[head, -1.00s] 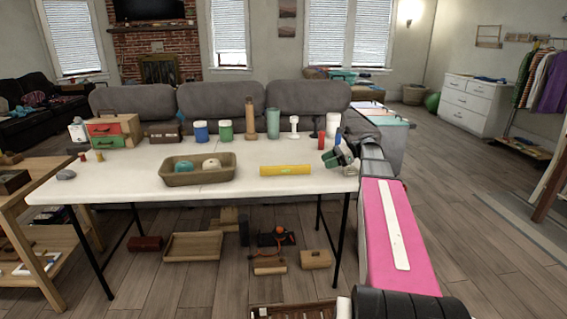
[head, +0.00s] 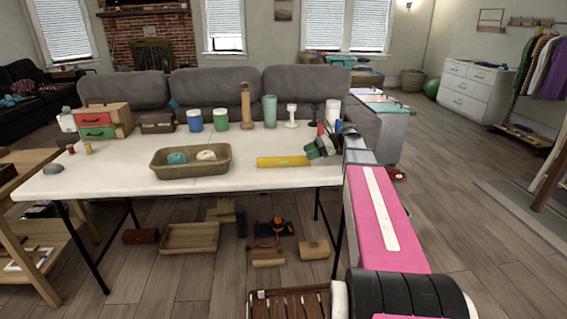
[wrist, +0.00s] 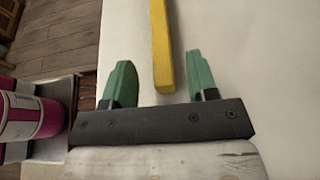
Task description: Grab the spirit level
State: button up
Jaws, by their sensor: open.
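The spirit level is a long yellow bar (head: 282,161) lying flat on the white table near its front right part. In the wrist view the yellow bar (wrist: 161,45) runs away from me, its near end between my two green fingers and slightly in front of the palm. My gripper (wrist: 162,80) is open, with a finger on either side of the bar's end and gaps on both sides. In the head view my gripper (head: 318,148) is at the right end of the bar. I cannot tell its height above the table.
A tan basin (head: 190,162) with a teal and a cream ball stands left of the bar on the white table (head: 110,176). Several canisters, a wooden bottle (head: 246,108) and a teal cup (head: 269,112) stand behind. A red and a blue item are close behind my gripper.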

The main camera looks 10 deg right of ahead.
aim_at(301, 156)
jog(key=x, duration=0.4)
jog(key=shift+a+f, duration=0.1)
jog(key=shift+f, duration=0.05)
grip_shut()
